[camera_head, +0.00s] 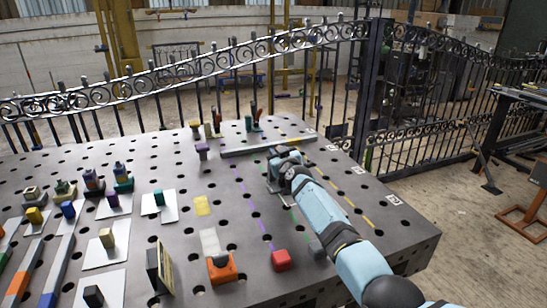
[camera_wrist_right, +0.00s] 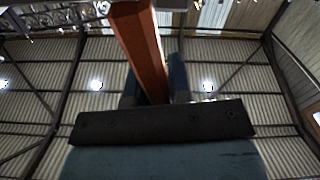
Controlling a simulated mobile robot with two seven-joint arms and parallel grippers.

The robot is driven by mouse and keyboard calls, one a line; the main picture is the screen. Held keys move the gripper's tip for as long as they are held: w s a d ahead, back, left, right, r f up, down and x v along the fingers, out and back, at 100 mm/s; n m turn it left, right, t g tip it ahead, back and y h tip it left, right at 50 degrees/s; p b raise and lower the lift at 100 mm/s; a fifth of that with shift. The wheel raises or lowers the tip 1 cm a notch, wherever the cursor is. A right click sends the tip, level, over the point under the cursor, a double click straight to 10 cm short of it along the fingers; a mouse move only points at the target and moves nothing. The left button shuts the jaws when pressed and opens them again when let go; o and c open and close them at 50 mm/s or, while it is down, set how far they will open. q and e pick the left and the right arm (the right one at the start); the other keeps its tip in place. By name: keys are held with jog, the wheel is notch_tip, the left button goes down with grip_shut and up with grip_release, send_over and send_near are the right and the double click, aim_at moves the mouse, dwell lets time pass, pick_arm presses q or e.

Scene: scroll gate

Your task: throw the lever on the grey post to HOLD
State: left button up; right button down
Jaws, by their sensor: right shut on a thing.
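My right gripper (camera_head: 281,168) is over the right part of the metal table, at the end of my pale blue arm. In the right wrist view its two fingers (camera_wrist_right: 153,82) are shut on a red-orange bar (camera_wrist_right: 138,42), which runs up and away from them. I cannot tell from the frames whether this bar is the lever. In the head view the bar is hidden or too small to make out. The grey post and the word HOLD cannot be made out. My left gripper is not in view.
The perforated table (camera_head: 225,187) carries several coloured blocks at its left and front. A long grey bar (camera_head: 240,149) lies behind my gripper. A black iron fence (camera_head: 180,75) stands beyond.

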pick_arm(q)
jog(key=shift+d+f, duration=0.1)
pick_arm(e)
jog(key=shift+d+m, duration=0.2)
jog(key=shift+m, duration=0.1)
jog(key=c, duration=1)
grip_release()
jog(key=shift+c, duration=0.2)
jog(key=shift+s+d+r+p, duration=0.1)
jog(key=shift+s+p, duration=0.45)
pick_arm(q)
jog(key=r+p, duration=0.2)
jog(key=p, duration=0.1)
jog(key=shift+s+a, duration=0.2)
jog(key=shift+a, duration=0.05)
pick_arm(e)
jog(key=v, duration=1.2)
jog(key=shift+s+d, duration=0.2)
jog(key=shift+s, duration=0.1)
